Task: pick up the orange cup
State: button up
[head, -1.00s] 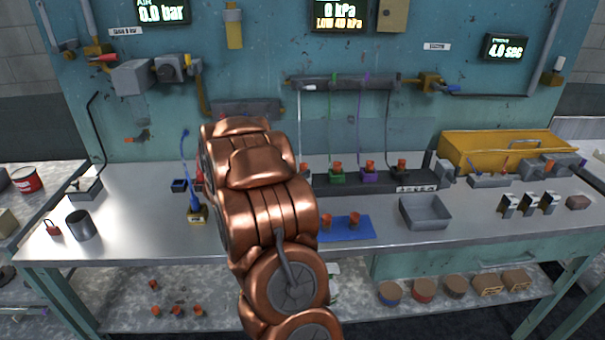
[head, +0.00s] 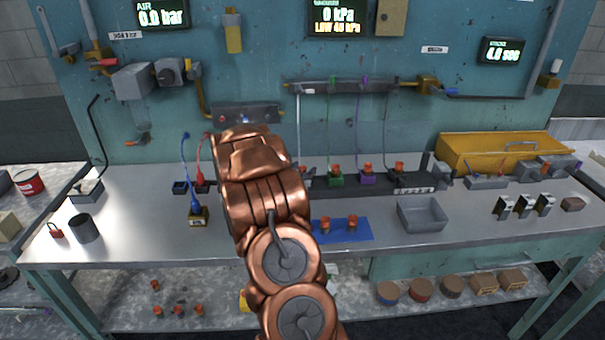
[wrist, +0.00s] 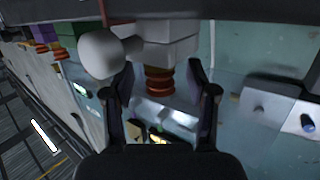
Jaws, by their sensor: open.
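In the wrist view a ribbed orange-red cup (wrist: 159,80) sits on a pale block (wrist: 168,45). My gripper (wrist: 160,70) is open, with one finger on each side of this cup. Gaps show between the fingers and the cup. In the head view my arm hides the gripper and the place where it works. Other orange cups stand on a green block (head: 336,180), a purple block (head: 367,178) and a black block (head: 399,178). Two more orange cups, a left one (head: 325,223) and a right one (head: 352,222), are on a blue mat (head: 363,236).
A white rounded part (wrist: 102,53) is close to one finger in the wrist view. A grey tray (head: 422,214) and a yellow bin (head: 500,151) stand to the right. A dark cylinder (head: 85,229) stands at the left.

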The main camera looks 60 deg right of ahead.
aim_at(302, 168)
jog(key=c, duration=1.1)
jog(key=shift+o, duration=0.2)
jog(key=shift+r, duration=0.15)
jog(key=shift+r+b, duration=0.55)
jog(key=shift+r, duration=0.85)
jog(key=shift+a+r, duration=0.25)
jog(key=w+f+b+v, duration=0.1)
jog(key=b+v, duration=0.2)
jog(key=v, duration=1.2)
jog(key=shift+s+a+f, duration=0.2)
jog(key=shift+a+f, duration=0.05)
jog(key=shift+a, duration=0.25)
jog(key=shift+w, duration=0.1)
